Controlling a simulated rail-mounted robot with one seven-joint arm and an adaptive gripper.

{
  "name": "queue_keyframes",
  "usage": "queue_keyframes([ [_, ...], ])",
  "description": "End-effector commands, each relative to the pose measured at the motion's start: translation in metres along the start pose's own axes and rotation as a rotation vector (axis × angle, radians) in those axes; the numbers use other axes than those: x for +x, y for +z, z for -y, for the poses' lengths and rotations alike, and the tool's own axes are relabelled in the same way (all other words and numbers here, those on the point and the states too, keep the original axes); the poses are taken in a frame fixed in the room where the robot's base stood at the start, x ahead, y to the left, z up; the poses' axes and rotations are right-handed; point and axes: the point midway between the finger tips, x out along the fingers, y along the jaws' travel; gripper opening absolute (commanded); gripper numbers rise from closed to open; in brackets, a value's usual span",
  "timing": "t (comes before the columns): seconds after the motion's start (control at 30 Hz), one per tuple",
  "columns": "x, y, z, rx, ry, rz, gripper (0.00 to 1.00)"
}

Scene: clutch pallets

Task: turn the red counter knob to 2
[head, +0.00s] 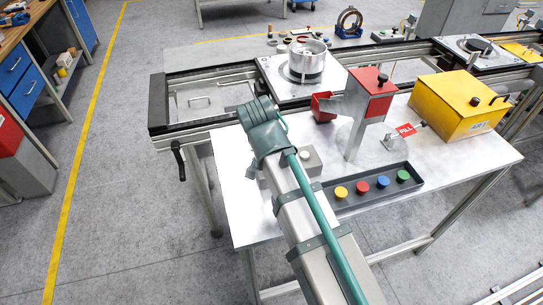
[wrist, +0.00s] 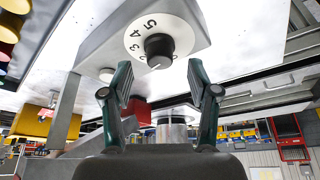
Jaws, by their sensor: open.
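The dial is on a grey box (wrist: 95,52); no red shows on the knob. Which numeral the knob points to is unclear. My gripper (wrist: 160,72) is open, with its two fingers apart on either side of the knob's lower end, and nothing is held. Contact cannot be told. In the head view my gripper (head: 262,112) hides the knob and part of the grey box.
Behind is a metal pot (head: 306,58) on a pallet.

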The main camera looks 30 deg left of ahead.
Motion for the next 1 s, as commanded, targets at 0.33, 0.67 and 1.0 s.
queue_keyframes([
  [0.33, -0.063, -0.001, 0.0, 0.0, -0.002, -0.002, 0.6],
  [0.67, -0.093, 0.0, 0.0, 0.0, 0.0, -0.001, 0.6],
  [1.0, -0.094, 0.0, 0.0, 0.0, 0.001, 0.0, 0.6],
])
